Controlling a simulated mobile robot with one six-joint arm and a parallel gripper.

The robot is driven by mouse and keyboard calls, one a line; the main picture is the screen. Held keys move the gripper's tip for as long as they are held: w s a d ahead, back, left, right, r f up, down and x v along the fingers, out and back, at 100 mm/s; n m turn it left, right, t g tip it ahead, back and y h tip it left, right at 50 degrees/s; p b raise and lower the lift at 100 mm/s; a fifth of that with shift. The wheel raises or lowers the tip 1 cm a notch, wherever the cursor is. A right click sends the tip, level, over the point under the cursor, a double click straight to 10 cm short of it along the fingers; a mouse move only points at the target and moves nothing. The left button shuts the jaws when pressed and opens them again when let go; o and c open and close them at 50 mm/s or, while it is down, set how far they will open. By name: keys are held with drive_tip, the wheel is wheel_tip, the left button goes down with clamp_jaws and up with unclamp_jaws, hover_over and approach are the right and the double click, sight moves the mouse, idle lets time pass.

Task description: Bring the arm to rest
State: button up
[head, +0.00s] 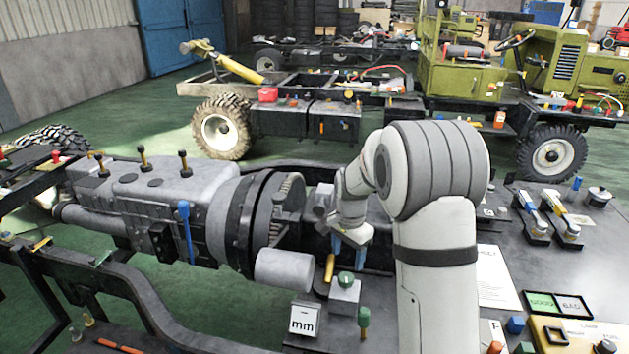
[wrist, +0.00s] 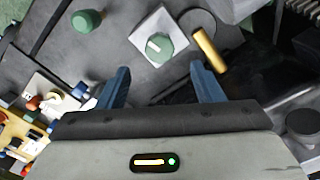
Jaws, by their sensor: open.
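My arm (head: 432,190) is white and stands bent over the dark bench, to the right of the engine. My gripper (head: 350,245) points down, with blue fingers, above the bench near the green-knobbed box. In the wrist view my gripper (wrist: 160,85) is open, its two blue fingers spread wide apart with nothing between them. The grey box with a green knob (wrist: 158,44) lies just beyond the fingertips; it also shows in the head view (head: 345,290). A yellow cylinder (wrist: 208,48) is close to the right finger.
A large grey engine (head: 150,200) lies left of my arm. A grey cylinder (head: 285,270), an "mm" sign (head: 304,320) and a green-topped peg (head: 364,322) stand near the bench edge. A paper sheet (head: 497,278) and tool holders (head: 533,218) are on the right. A truck stands behind.

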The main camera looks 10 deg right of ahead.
drive_tip(key=s+r+n+t, duration=0.1)
drive_tip(key=s+r+n, duration=0.4)
drive_tip(key=s+r, duration=0.75)
drive_tip(key=s+n+t, duration=0.1)
drive_tip(key=s+n, duration=0.4)
drive_tip(key=s, duration=1.1)
drive_tip(key=shift+f+n+t, duration=0.3)
drive_tip(key=shift+f, duration=0.05)
drive_tip(key=shift+c, duration=0.6)
